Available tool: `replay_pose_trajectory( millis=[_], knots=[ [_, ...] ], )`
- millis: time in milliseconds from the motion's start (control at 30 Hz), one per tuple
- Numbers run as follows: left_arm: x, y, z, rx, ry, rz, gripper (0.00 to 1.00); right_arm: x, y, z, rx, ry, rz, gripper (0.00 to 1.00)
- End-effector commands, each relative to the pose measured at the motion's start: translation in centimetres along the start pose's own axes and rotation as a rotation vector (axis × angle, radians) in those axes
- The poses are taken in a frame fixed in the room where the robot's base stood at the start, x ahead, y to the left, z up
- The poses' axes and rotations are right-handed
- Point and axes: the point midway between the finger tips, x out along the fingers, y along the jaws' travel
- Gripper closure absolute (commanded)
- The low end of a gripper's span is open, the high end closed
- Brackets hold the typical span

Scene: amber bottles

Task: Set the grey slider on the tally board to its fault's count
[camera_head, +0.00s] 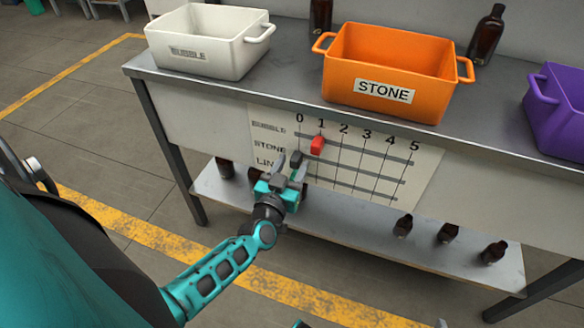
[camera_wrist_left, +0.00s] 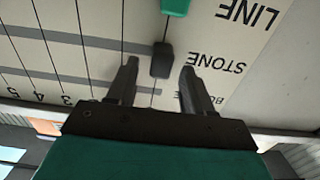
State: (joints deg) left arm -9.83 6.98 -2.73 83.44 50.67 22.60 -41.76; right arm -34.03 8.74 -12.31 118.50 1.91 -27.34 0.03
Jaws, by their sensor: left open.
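The tally board (camera_head: 420,165) is on the front of the bench, with rows BUBBLE, STONE and LINE and columns 0 to 5. The grey slider (camera_head: 296,158) sits at 0 in the STONE row. In the left wrist view the grey slider (camera_wrist_left: 162,60) appears between my fingertips, with a gap on each side. My left gripper (camera_head: 290,165) is open and empty in front of the board's left part; its fingers also show in the wrist view (camera_wrist_left: 159,68). The red slider (camera_head: 317,145) is at 1 in the BUBBLE row. A green slider (camera_wrist_left: 175,7) is in the LINE row. My right gripper is not in view.
On the bench top stand a white crate (camera_head: 190,57), an orange crate labelled STONE (camera_head: 400,55) and a purple crate (camera_head: 560,115). Amber bottles (camera_head: 487,33) stand behind them. Several more (camera_head: 447,232) stand on the lower shelf (camera_head: 380,250).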

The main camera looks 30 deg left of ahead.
Motion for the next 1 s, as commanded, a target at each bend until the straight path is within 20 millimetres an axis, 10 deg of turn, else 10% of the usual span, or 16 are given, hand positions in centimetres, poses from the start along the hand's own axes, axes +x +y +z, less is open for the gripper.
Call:
replay_pose_trajectory(
  millis=[367,1000],
  knots=[
    [0.57,-0.02,-0.01,-0.001,-0.001,0.000,0.49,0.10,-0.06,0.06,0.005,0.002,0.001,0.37],
    [0.53,0.00,0.00,-0.001,-0.001,0.000,1.00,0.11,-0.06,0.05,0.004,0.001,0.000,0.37]
  ],
)
